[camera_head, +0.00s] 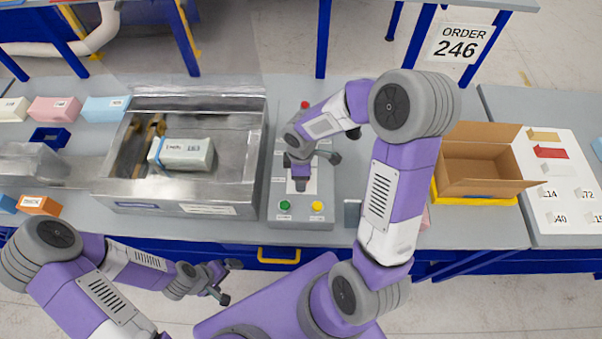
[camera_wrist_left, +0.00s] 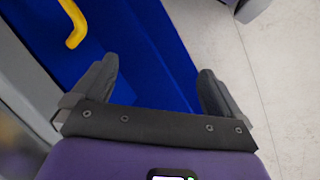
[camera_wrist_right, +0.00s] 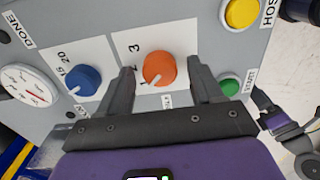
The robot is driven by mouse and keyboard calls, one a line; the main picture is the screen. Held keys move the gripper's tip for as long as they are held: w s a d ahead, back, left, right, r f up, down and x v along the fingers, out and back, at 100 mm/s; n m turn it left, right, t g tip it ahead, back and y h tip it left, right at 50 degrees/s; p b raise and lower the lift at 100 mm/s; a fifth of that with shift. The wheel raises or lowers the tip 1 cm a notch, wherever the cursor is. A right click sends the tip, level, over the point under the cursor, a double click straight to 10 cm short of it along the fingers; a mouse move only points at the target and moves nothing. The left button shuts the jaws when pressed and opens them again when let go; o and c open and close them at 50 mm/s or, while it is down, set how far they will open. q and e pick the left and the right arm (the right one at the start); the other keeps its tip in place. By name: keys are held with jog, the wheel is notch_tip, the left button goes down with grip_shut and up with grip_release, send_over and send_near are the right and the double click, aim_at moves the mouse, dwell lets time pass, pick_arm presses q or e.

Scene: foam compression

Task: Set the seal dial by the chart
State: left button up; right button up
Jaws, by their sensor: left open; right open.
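My right gripper (camera_head: 305,165) is over the grey control panel (camera_head: 277,205). In the right wrist view its open fingers (camera_wrist_right: 161,70) stand on either side of an orange dial (camera_wrist_right: 159,67); I cannot tell whether they touch it. The dial's white pointer aims to the lower left, near the 1 of its scale. A blue dial (camera_wrist_right: 83,79), with 15 and 20 on its scale, sits left of it. The dials' name labels are partly hidden. A white board (camera_head: 580,222) with coloured pieces and numbers lies at the right. My left gripper (camera_head: 222,281) is open and empty before the table.
The panel has a green button (camera_head: 285,205), a yellow button (camera_head: 317,206) and a gauge (camera_wrist_right: 25,84). A metal tray (camera_head: 110,192) holding a pale block (camera_head: 187,153) is left of the panel. An open cardboard box (camera_head: 470,165) is right. A sign (camera_head: 462,43) reads ORDER 246.

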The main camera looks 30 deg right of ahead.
notch_tip(320, 180, up, 8)
jog(key=shift+f+p, duration=0.2)
jog(key=shift+p, duration=0.4)
